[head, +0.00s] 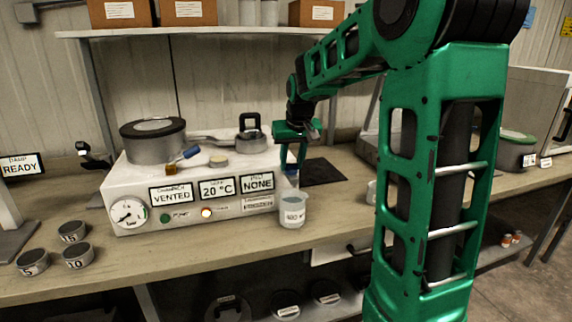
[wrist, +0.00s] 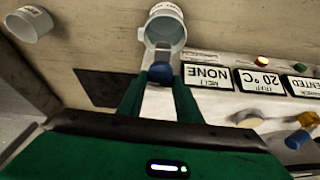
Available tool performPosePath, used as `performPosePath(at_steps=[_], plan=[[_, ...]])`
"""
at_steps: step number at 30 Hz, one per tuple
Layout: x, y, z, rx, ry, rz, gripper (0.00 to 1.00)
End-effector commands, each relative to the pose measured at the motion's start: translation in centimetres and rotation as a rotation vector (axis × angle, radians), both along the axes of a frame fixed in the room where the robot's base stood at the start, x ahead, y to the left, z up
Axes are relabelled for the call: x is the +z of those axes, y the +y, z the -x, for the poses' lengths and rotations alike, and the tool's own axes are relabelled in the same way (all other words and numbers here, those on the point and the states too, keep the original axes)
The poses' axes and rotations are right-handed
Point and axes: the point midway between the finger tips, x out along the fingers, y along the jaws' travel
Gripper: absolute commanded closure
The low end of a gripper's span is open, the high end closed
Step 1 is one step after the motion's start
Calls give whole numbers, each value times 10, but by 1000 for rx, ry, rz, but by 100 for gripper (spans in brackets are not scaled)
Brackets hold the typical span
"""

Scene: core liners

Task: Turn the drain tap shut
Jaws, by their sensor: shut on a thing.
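The drain tap shows as a blue handle (wrist: 160,72) between my fingertips in the wrist view, with a pale metal part beyond it. In the head view the blue handle (head: 291,169) is at the right end of the white machine (head: 150,190), just above a beaker (head: 293,211). My gripper (head: 290,160) reaches down over it, and its green fingers (wrist: 160,82) are shut on the handle. The fingers hide part of the tap. The beaker also shows in the wrist view (wrist: 166,25), with its mouth by the tap. I cannot tell how far the tap is turned.
A second blue handle on a brass valve (head: 183,158) sits on the machine's top. A lidded pot (head: 153,144) stands behind it. Panel labels read VENTED, 20 °C and NONE. Several small tins (head: 78,257) stand at left. A dark mat (head: 322,172) lies right of the machine.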

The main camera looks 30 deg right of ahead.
Motion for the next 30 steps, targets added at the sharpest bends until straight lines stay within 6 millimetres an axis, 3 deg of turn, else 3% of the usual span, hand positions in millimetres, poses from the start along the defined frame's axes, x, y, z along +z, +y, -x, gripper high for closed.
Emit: performPosePath(at_steps=[8,30], plan=[[0,7,-4,-176,-3,-1,91],[0,12,-10,-876,-2,-3,91]])
